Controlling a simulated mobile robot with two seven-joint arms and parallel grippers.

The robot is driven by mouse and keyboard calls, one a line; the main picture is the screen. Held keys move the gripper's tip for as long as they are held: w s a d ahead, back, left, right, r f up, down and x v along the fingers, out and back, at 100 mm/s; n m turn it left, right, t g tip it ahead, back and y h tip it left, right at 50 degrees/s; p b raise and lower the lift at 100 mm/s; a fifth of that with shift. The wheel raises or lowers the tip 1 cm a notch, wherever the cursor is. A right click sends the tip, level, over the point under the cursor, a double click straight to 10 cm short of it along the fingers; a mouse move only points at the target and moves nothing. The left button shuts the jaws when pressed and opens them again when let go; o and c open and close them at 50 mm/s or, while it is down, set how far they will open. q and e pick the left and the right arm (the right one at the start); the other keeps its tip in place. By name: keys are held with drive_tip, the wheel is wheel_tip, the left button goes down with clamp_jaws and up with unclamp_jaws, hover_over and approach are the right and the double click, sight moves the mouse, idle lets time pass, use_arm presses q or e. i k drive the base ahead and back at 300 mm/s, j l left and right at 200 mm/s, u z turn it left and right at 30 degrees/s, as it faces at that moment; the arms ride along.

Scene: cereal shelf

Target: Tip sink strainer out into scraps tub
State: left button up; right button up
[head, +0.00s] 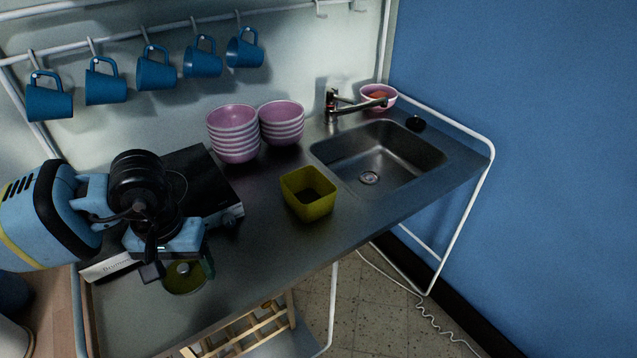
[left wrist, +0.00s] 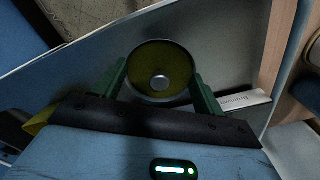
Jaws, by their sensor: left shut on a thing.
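My left gripper (head: 180,268) is shut on the sink strainer (head: 184,279), a round olive-coloured dish with a pale knob in its middle. In the left wrist view the strainer (left wrist: 162,60) sits between the two green fingers of the gripper (left wrist: 160,90), its round face towards the camera. I cannot tell whether scraps lie in it. It is over the front left of the counter. The scraps tub (head: 322,208), square and yellow-olive, stands on the counter to the right, apart from the strainer. A yellow corner shows at the left in the wrist view. My right gripper is not in view.
A black hob (head: 217,188) lies behind my left arm. Stacked pink bowls (head: 233,135) stand behind the tub. The steel sink (head: 400,165) is at the right, with a tap (head: 350,106). Blue mugs (head: 156,72) hang above. Counter between strainer and tub is clear.

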sight(311, 195)
drive_tip(key=l, duration=1.4)
drive_tip(key=i+l, duration=0.1)
drive_tip(key=i, duration=0.35)
